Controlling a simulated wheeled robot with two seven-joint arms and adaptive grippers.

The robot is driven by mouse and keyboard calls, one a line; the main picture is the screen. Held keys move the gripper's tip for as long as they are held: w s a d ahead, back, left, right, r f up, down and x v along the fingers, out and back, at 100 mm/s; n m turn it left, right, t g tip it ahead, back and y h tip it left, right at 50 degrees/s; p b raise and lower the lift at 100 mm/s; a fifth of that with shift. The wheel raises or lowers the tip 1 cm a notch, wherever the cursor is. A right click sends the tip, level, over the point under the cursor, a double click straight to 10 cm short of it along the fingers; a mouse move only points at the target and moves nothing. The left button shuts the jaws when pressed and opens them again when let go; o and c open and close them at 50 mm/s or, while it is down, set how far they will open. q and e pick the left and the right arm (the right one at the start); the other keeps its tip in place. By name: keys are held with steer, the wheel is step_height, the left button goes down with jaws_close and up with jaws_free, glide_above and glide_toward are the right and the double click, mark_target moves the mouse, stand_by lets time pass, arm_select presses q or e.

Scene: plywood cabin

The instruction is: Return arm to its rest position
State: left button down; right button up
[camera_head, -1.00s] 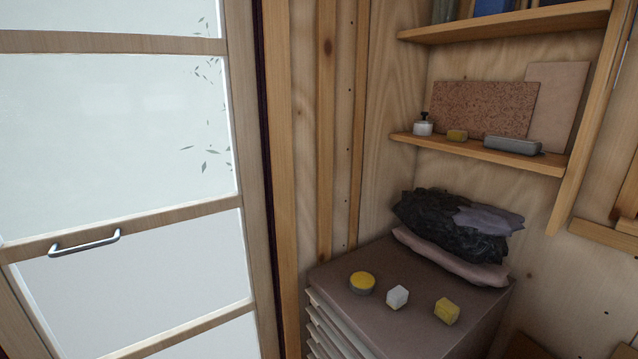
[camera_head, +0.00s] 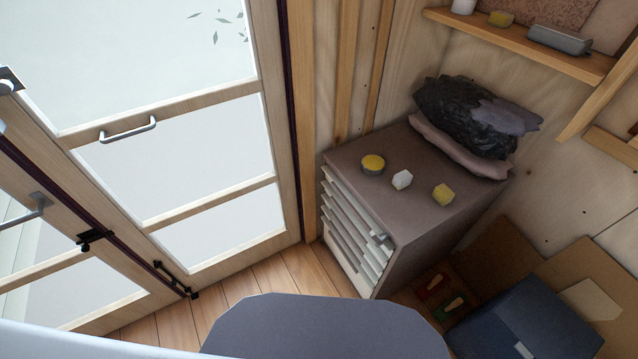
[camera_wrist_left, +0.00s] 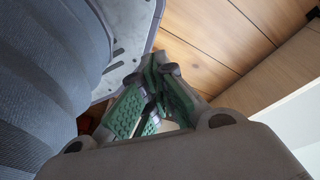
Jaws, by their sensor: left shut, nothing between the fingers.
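My left gripper (camera_wrist_left: 153,108) shows only in the left wrist view. Its green padded fingers are together with nothing between them. It hangs close beside a dark blue-grey ribbed part and a grey plate, which seem to be my own body, with wooden floor (camera_wrist_left: 205,70) beyond. In the head view neither gripper shows. My right gripper is in no frame.
A drawer cabinet (camera_head: 430,235) holds a round yellow-topped tin (camera_head: 372,164), a white block (camera_head: 402,179), a yellow block (camera_head: 443,194) and a dark crumpled bundle (camera_head: 470,115). A framed glass door (camera_head: 200,155) stands left. A blue box (camera_head: 525,322) lies right. Floor (camera_head: 280,277) between is clear.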

arm_select(q)
steer(key=s+a+r+p, duration=0.2)
steer(key=s+p, duration=0.4)
steer(key=s+a+r+g+p, duration=0.1)
steer(key=s+a+r+p, duration=0.1)
steer(key=s+p, duration=0.4)
steer(key=shift+a+r+y, duration=0.35)
steer(key=shift+r+y, duration=0.05)
steer(key=shift+r, duration=0.35)
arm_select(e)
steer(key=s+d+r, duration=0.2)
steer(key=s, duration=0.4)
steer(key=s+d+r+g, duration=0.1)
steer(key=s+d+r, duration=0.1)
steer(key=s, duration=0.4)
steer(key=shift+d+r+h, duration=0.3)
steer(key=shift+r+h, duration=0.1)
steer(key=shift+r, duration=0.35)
arm_select(q)
steer(key=shift+f, duration=0.1)
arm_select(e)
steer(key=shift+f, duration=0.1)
arm_select(q)
steer(key=shift+w+f+b, duration=0.1)
steer(key=shift+f+b, duration=2.05)
steer(key=shift+f, duration=0.1)
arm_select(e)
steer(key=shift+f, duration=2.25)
